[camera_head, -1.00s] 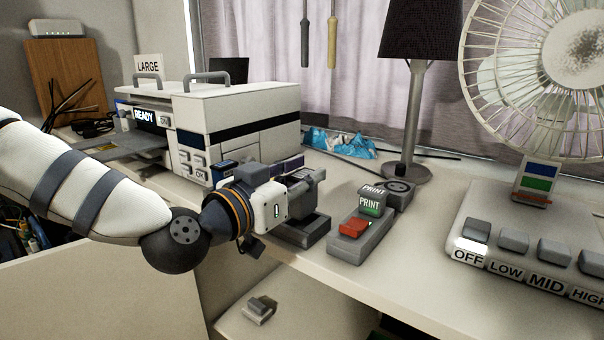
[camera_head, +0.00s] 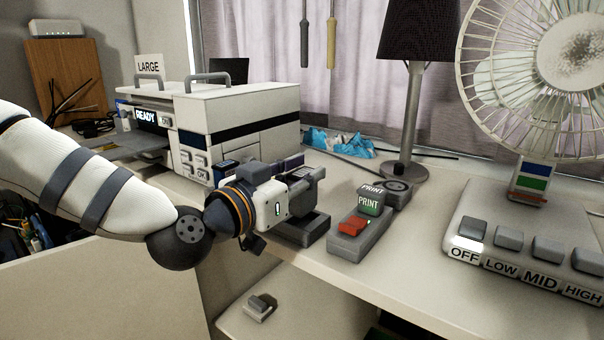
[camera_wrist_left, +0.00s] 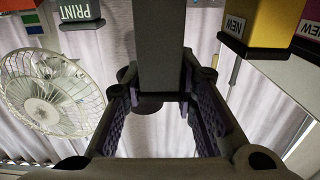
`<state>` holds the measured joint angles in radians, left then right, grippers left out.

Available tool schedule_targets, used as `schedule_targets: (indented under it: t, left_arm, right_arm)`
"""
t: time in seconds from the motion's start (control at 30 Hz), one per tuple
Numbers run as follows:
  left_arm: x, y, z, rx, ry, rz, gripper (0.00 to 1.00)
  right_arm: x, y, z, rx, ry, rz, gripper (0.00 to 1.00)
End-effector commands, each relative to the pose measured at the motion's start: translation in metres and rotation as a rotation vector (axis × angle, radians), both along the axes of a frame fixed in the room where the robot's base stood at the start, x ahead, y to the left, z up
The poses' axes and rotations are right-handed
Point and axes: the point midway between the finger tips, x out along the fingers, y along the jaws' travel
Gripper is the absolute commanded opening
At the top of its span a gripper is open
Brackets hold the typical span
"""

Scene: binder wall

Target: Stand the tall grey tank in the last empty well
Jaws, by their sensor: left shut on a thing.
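My left gripper (camera_head: 303,176) is above the worktop, in front of the printer. It is shut on the tall grey tank (camera_wrist_left: 160,42), a dark grey block between the fingers in the left wrist view, where the gripper (camera_wrist_left: 160,85) also shows. In the head view the gripper largely hides the tank. A dark grey open holder (camera_head: 314,228) sits just below the gripper; I cannot tell whether the tank touches it. The wells are not clearly visible. A yellow block (camera_wrist_left: 262,28) and a darker block (camera_wrist_left: 308,35), both labelled NEW, show in the wrist view.
The white printer (camera_head: 250,112) stands behind the gripper. A lamp (camera_head: 410,120) and a fan (camera_head: 530,90) stand farther right. The front worktop (camera_head: 420,270) is clear.

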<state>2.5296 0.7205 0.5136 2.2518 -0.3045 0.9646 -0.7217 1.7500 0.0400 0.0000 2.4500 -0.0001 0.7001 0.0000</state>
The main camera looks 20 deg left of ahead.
Motion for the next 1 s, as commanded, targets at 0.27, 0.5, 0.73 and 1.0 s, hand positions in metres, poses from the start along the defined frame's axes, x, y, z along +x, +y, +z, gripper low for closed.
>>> schedule_targets:
  t: [0.27, 0.5, 0.73, 1.0]
  left_arm:
    - [0.0, 0.0, -0.004, 0.0, 0.003, 0.0, 0.0]
    - [0.001, 0.0, -0.01, 0.0, 0.003, 0.001, 0.0]
    - [0.0, 0.0, -0.016, 0.0, 0.003, -0.001, 0.0]
    - [0.001, 0.0, -0.023, 0.0, 0.003, 0.0, 0.0]
  right_arm:
    - [-0.001, 0.0, -0.001, 0.0, 0.004, 0.0, 0.4]
    - [-0.002, 0.0, -0.002, 0.0, 0.009, 0.0, 0.4]
    - [-0.003, 0.0, -0.003, 0.001, 0.013, 0.0, 0.4]
    - [-0.005, 0.0, -0.004, 0.0, 0.018, 0.0, 0.4]
